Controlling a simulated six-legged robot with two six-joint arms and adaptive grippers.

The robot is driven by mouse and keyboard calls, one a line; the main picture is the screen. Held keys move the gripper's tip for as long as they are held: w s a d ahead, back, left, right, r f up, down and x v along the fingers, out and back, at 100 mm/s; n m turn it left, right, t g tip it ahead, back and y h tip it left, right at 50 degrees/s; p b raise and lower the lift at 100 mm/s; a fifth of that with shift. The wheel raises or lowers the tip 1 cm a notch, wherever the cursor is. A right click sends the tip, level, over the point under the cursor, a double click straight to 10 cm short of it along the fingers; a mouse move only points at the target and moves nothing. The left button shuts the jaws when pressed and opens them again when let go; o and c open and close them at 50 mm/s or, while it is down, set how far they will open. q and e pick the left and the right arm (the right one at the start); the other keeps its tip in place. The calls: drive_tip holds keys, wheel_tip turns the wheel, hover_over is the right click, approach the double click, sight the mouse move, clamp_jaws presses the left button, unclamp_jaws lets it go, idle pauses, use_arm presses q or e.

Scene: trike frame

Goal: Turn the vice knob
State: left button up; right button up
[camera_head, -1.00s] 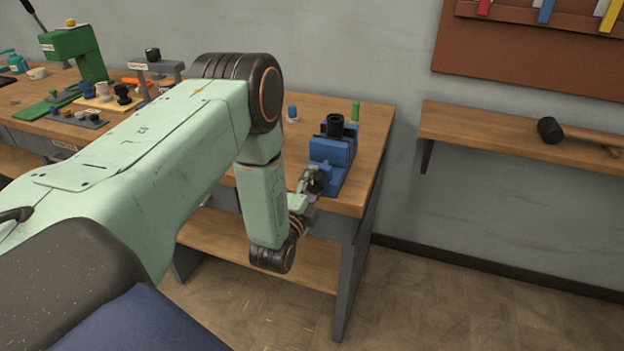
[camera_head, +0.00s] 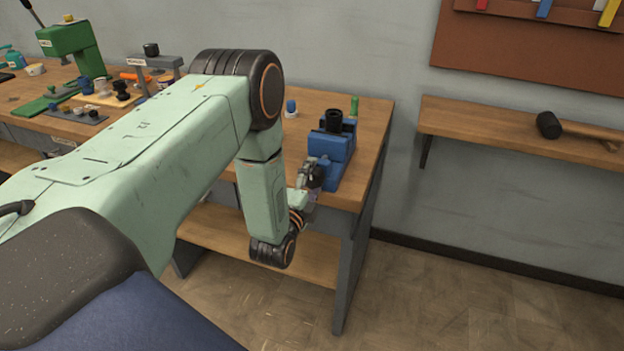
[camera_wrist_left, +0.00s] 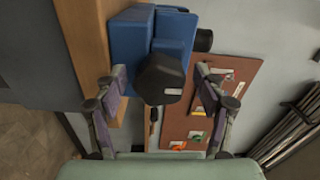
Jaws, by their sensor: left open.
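The blue vice (camera_head: 330,147) stands near the right end of the wooden workbench, with a black cylindrical part (camera_head: 333,121) on top. In the left wrist view the blue vice body (camera_wrist_left: 128,42) fills the upper middle. Its black faceted knob (camera_wrist_left: 160,78) faces the camera. My left gripper (camera_head: 309,178) is at the front of the vice. In the left wrist view its open fingers (camera_wrist_left: 161,82) stand on either side of the knob, with gaps on both sides. In the head view the knob is hidden by the gripper. My right gripper is in neither view.
The workbench (camera_head: 372,150) also holds a blue-topped item (camera_head: 291,107) and a green item (camera_head: 354,106) near the vice. A green press (camera_head: 72,45) and small parts stand at the left. A wall shelf (camera_head: 470,130) holds a black-headed mallet (camera_head: 549,125).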

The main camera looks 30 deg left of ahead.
use_arm(q)
drive_tip(key=shift+s, duration=0.15)
drive_tip(key=v, duration=1.1)
drive_tip(key=shift+s, duration=0.35)
drive_tip(key=shift+d, duration=0.1)
drive_tip(key=shift+w+a+n+b, duration=0.4)
drive_tip(key=shift+w+n+b, duration=0.6)
drive_tip(key=shift+w+n, duration=1.4)
drive_tip(key=shift+w+a+n+b, duration=0.4)
drive_tip(key=shift+w+n+b, duration=0.9)
drive_tip(key=shift+n, duration=1.95)
drive_tip(key=shift+w+a+n+b, duration=0.4)
drive_tip(key=shift+w+n+b, duration=0.35)
drive_tip(key=shift+w+n, duration=1.75)
